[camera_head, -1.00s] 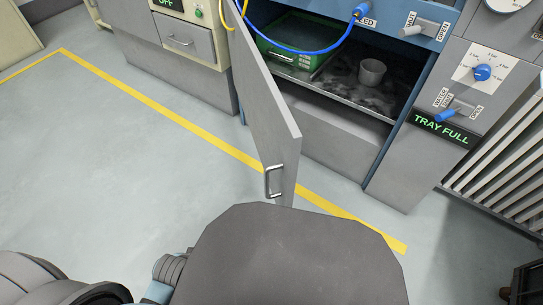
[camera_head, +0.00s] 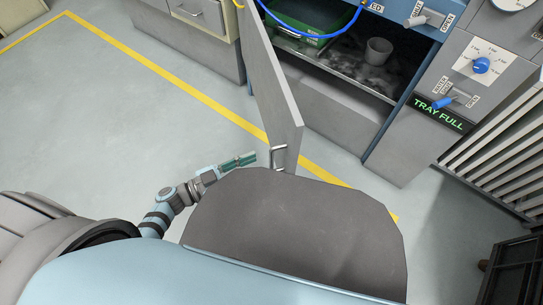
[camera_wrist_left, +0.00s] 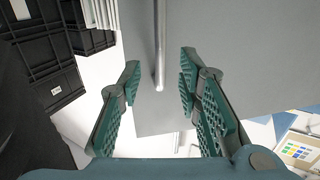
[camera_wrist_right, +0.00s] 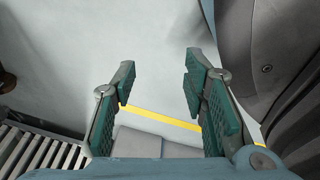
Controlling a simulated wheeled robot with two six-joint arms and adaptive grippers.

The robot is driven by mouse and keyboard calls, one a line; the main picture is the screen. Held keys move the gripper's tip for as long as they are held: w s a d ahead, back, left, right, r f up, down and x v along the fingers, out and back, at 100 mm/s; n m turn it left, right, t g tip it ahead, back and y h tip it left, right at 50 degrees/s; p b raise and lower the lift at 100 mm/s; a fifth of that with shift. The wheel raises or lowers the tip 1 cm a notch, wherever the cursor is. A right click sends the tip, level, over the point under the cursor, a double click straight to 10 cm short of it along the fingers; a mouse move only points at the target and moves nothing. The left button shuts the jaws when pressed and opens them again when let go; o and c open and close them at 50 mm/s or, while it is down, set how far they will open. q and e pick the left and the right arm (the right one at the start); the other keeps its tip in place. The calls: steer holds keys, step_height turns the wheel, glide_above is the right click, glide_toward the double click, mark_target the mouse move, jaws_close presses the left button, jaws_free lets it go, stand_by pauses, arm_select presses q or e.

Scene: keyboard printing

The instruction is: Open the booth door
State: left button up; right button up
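The grey booth door (camera_head: 274,85) stands swung wide open, with the booth's interior showing to its right. Its metal bar handle (camera_head: 278,156) is near the door's free end. My left gripper (camera_head: 252,158) is just left of the handle and points toward it. In the left wrist view the handle bar (camera_wrist_left: 159,45) lies ahead, lined up with the gap between the open fingers (camera_wrist_left: 160,72). I cannot tell whether they touch it. My right gripper (camera_wrist_right: 158,82) is open and empty over the floor in the right wrist view; it is hidden in the head view.
Inside the booth are a green tray (camera_head: 300,33) and a grey cup (camera_head: 378,51) on a dirty shelf. A blue hose (camera_head: 300,31) crosses the opening. A control panel (camera_head: 468,75) reads TRAY FULL. A yellow line (camera_head: 160,82) runs along the floor, which is clear at left.

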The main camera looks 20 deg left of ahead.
mark_target(272, 170)
arm_select(q)
steer(key=b+x, duration=0.1)
steer(key=x, duration=0.5)
steer(key=shift+w+d, duration=0.2)
arm_select(e)
steer(key=shift+w+a+f, duration=0.15)
steer(key=shift+w+a, duration=0.2)
steer(key=shift+w, duration=0.45)
arm_select(q)
steer(key=shift+c, duration=0.2)
jaws_close()
